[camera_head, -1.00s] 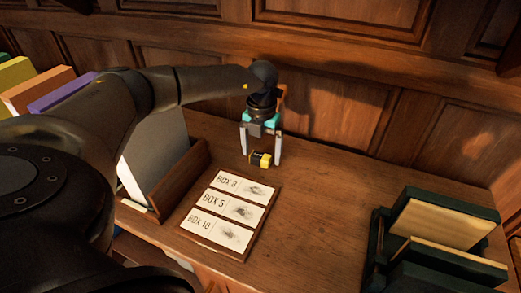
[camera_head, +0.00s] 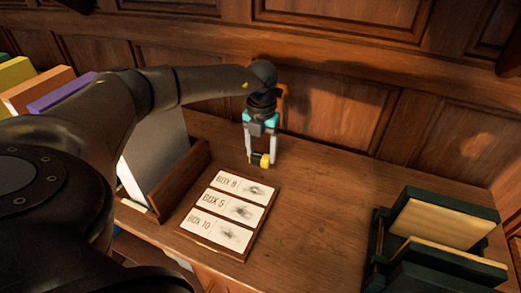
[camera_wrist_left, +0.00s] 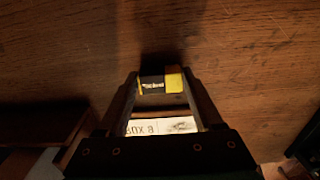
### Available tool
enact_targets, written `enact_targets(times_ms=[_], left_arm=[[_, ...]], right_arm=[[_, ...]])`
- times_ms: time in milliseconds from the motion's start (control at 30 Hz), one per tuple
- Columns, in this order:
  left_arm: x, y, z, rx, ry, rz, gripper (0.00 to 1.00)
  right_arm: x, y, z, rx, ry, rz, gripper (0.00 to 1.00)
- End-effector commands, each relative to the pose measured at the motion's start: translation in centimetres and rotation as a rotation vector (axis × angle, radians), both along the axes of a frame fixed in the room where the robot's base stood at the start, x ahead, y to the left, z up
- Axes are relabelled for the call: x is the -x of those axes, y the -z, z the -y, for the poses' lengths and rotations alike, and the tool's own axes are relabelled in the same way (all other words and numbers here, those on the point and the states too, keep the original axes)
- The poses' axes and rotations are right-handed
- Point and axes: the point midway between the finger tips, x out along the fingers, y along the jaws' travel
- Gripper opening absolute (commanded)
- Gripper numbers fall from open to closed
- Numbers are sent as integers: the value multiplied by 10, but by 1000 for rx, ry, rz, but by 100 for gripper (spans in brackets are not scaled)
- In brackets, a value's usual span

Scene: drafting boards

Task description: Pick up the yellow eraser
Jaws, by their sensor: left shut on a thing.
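The yellow eraser (camera_head: 265,160) is a small block with a black sleeve. In the head view it is between the fingertips of my left gripper (camera_head: 260,158), near the far edge of the wooden desk. My left gripper is shut on it. In the left wrist view the eraser (camera_wrist_left: 160,80) sits across the gap between the two fingers of the left gripper (camera_wrist_left: 160,87), its dark printed band to the left and yellow end to the right. I cannot tell whether it touches the desk. My right gripper is not in view.
A wooden board (camera_head: 240,255) with several white labels, such as "BOX 5", lies just in front of the gripper. A wooden holder (camera_head: 178,182) with a large pale panel stands left. A dark green rack (camera_head: 378,240) stands right. The desk's middle right is clear. A panelled wall (camera_head: 340,105) rises behind.

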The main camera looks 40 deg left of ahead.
Motion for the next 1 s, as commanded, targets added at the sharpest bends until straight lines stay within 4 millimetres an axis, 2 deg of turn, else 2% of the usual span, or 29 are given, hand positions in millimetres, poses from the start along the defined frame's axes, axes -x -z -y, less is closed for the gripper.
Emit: enact_targets(times_ms=[167, 500, 633, 800, 1000], left_arm=[[-1, -8, 0, 1, 0, 3, 12], [-1, -73, 0, 0, 0, 4, 12], [-1, -91, 0, 0, 0, 3, 12], [0, -101, 0, 1, 0, 1, 12], [0, -101, 0, 0, 0, 1, 12]], right_arm=[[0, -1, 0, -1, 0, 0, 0], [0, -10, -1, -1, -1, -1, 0], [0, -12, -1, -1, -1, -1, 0], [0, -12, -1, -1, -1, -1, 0], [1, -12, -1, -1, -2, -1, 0]])
